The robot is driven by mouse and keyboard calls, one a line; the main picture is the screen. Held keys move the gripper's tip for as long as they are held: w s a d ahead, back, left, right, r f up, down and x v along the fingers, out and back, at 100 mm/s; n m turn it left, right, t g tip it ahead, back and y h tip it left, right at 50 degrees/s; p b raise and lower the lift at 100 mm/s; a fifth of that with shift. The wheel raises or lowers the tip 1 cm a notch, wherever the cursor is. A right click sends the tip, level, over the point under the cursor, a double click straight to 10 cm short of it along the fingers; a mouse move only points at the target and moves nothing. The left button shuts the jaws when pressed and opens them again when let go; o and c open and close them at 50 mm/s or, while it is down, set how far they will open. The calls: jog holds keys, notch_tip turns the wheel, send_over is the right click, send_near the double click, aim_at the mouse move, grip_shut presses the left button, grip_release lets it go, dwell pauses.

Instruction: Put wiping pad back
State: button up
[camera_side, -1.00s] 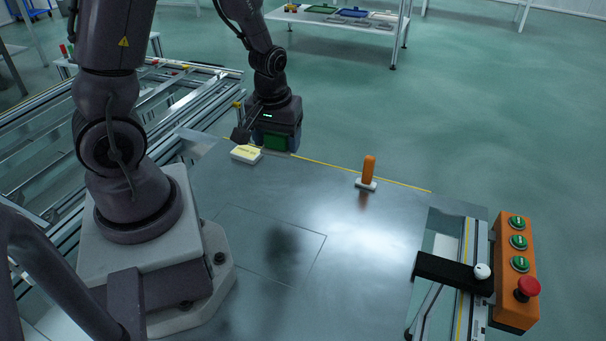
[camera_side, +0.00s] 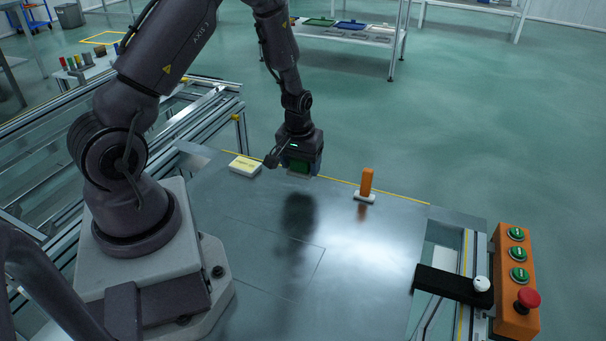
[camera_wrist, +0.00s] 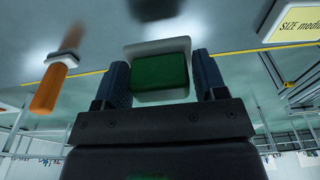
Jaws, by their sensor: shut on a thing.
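My gripper (camera_side: 300,165) is shut on the wiping pad, a green block with a pale base. The pad (camera_wrist: 160,75) sits between the two blue fingers in the wrist view, and its green side shows in the side view (camera_side: 298,167). My gripper holds it over the far edge of the grey metal panel (camera_side: 260,215), between the sign block and the orange-handled piece. It appears raised, with a dark shadow on the panel in front of it. The exact height is hard to tell.
An orange upright handle on a white base (camera_side: 366,185) stands to the right of my gripper. A pale block with a yellow label (camera_side: 244,165) lies to the left. An orange button box (camera_side: 515,280) and black bar (camera_side: 452,283) are at the right. The panel's middle is clear.

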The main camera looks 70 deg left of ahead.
aim_at(303, 174)
jog(key=shift+w+a+f, duration=0.1)
jog(key=shift+w+f, duration=0.1)
jog(key=shift+f, duration=0.1)
jog(key=shift+w+f, duration=0.15)
jog(key=shift+f, duration=1.5)
jog(key=shift+f, duration=0.2)
jog(key=o, duration=0.9)
jog(key=shift+r, duration=0.1)
